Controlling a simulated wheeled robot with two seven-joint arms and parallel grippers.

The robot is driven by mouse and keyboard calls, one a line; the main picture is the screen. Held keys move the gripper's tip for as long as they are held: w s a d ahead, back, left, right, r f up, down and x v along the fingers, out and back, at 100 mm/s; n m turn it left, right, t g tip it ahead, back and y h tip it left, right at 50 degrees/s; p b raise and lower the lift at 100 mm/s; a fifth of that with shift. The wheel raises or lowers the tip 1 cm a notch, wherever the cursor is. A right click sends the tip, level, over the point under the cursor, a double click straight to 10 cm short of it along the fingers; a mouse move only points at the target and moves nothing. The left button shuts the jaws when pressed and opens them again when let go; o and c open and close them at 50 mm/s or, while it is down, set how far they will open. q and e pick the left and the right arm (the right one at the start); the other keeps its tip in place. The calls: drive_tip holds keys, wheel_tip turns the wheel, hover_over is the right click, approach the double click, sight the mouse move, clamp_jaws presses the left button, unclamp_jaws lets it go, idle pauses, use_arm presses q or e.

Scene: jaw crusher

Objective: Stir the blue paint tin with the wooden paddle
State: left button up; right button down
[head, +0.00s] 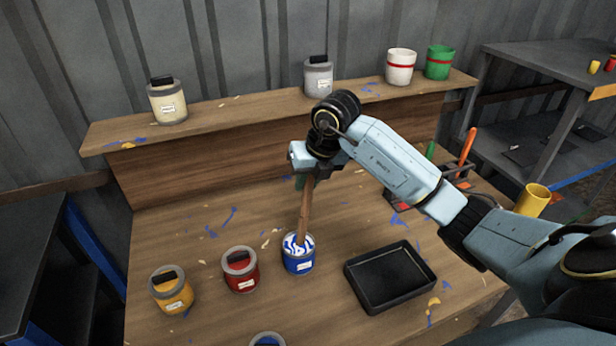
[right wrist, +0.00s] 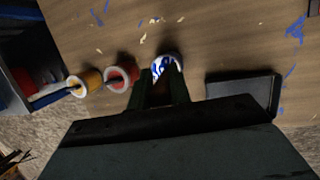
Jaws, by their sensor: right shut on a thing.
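The blue paint tin (head: 299,261) stands upright on the bench, open, with white and blue swirls on its paint. The wooden paddle (head: 305,212) stands nearly upright with its lower end in the tin. My right gripper (head: 304,178) is shut on the paddle's upper part, above the tin. In the right wrist view, the tin (right wrist: 166,66) shows just beyond the fingers of my right gripper (right wrist: 164,88); the paddle is hard to make out there. My left gripper is not in view.
A red tin (head: 240,270) and a yellow tin (head: 171,290) stand to the left. A black tray (head: 389,277) lies to the right. Another blue-edged tin (head: 267,340) shows at the bottom edge. The raised shelf (head: 230,114) behind holds several tins and pots.

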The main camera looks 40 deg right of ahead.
sight(306, 199)
drive_tip(key=shift+s+a+f+b, duration=0.15)
drive_tip(key=shift+f+b, duration=0.35)
drive_tip(key=shift+f, duration=0.35)
drive_tip(key=shift+w+a+f+b, duration=0.1)
drive_tip(key=shift+a+f+b, duration=0.1)
drive_tip(key=shift+f+b, duration=0.45)
drive_tip(key=shift+s+a+f+b, duration=0.15)
drive_tip(key=shift+f+b, duration=0.15)
drive_tip(key=shift+f, duration=0.7)
drive_tip(key=shift+d, duration=0.15)
